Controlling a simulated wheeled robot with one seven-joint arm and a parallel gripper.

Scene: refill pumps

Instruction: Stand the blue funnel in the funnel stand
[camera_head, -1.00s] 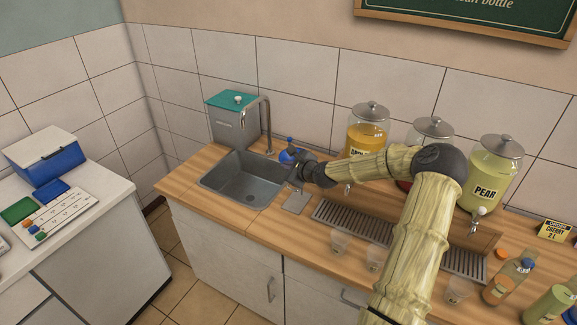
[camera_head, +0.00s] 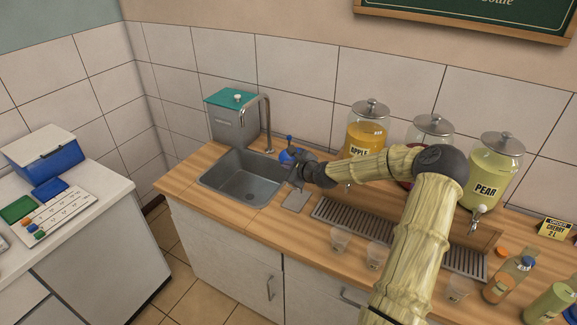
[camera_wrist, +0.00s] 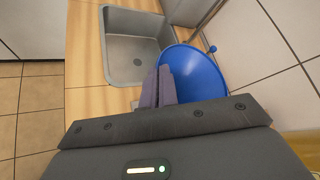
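The blue funnel (camera_head: 286,157) is behind the right rear of the sink in the head view, partly hidden by my gripper. In the wrist view, its wide blue bowl (camera_wrist: 200,75) fills the area right of my fingers. My gripper (camera_head: 295,180) reaches it from the right. In the wrist view, my gripper's fingers (camera_wrist: 158,78) are close together at the funnel's near left edge and look shut on it. A small blue knob (camera_head: 289,137) shows above the funnel; it also shows beyond the rim in the wrist view (camera_wrist: 212,49). I cannot clearly make out the funnel stand.
The sink (camera_head: 245,178) is left of my gripper, with a teal-lidded grey box (camera_head: 232,120) and a tall tap behind it. Juice jars (camera_head: 366,128) stand right of the funnel, partly behind my arm. Clear cups (camera_head: 340,240) and bottles stand along the front right.

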